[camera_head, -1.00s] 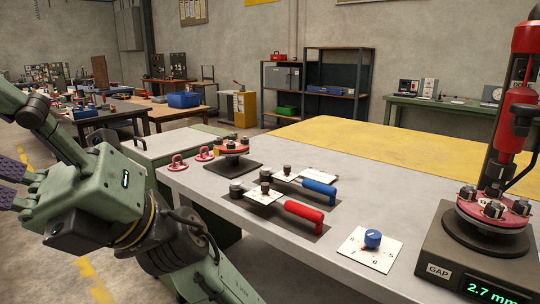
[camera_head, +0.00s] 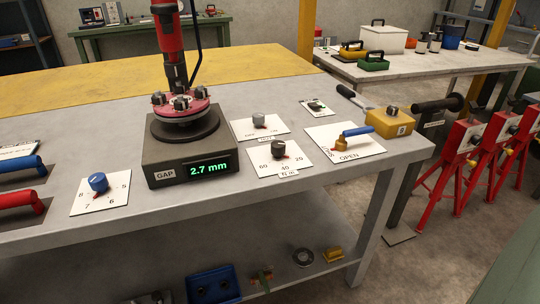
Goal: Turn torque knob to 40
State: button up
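The torque knob (camera_head: 278,149) is a dark grey knob on a white dial plate (camera_head: 301,164) on the grey bench. The plate is marked 60 at left, 40 at the front and 20 at right, with "N m" below. A small red mark shows at the knob's front edge; the exact value it points to is too small to read. My gripper is not in view now, so its state does not show.
The gap gauge (camera_head: 160,173) reading 2.7 mm, with a red tool over a flanged spool, stands left of the knob. Behind is another grey knob (camera_head: 259,121). At right are a brass valve (camera_head: 342,145) with a blue lever and a yellow box (camera_head: 388,123). A blue knob (camera_head: 98,182) sits left.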

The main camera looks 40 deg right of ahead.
aim_at(278, 147)
jog(key=i+l+z, duration=0.15)
jog(key=l+z, duration=0.25)
jog(key=i+l+z, duration=0.2)
jog(key=z, duration=0.15)
jog(key=i+l+z, duration=0.25)
jog(key=l+z, duration=0.15)
